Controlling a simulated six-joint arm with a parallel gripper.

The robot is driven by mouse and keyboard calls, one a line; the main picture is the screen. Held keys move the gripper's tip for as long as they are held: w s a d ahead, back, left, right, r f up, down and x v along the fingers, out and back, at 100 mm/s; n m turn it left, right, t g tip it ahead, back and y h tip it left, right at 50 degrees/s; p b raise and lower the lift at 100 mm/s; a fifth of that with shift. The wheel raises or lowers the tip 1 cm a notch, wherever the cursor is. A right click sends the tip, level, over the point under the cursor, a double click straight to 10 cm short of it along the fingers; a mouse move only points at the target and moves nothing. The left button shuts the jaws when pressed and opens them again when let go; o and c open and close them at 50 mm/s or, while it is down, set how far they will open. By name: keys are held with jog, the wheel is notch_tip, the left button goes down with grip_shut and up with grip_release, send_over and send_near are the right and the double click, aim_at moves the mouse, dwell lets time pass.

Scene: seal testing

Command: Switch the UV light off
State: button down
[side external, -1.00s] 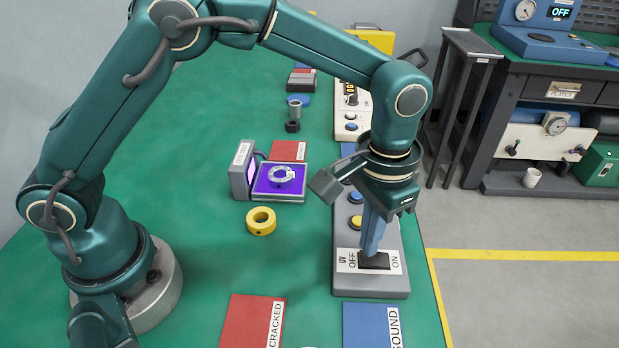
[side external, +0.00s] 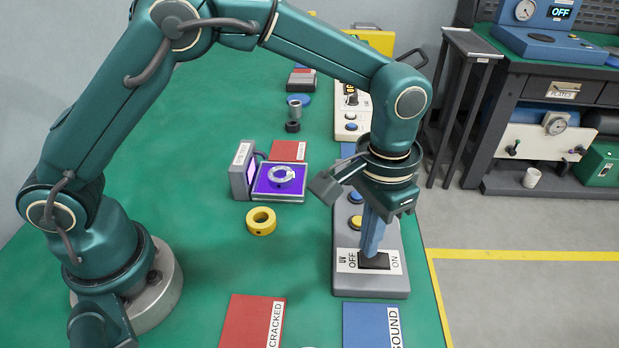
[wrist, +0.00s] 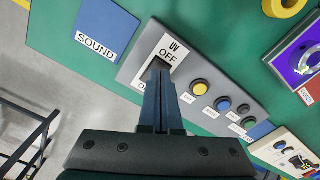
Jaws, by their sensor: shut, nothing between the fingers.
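The UV switch is a black rocker (side external: 378,262) on a white plate marked UV, OFF and ON, at the near end of a grey control box (side external: 372,287). My gripper (side external: 369,252) is shut and points down, its fingertips at the rocker on the OFF side.
A yellow ring (side external: 261,221) lies on the green table left of the box. A red CRACKED mat (side external: 247,320) and a blue SOUND mat (side external: 366,325) lie at the front. Yellow and blue buttons (wrist: 199,88) sit farther along the box. The table's right edge is close.

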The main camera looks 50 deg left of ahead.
jog(key=shift+f, duration=0.85)
dwell(0.3)
jog(key=shift+r, duration=3.55)
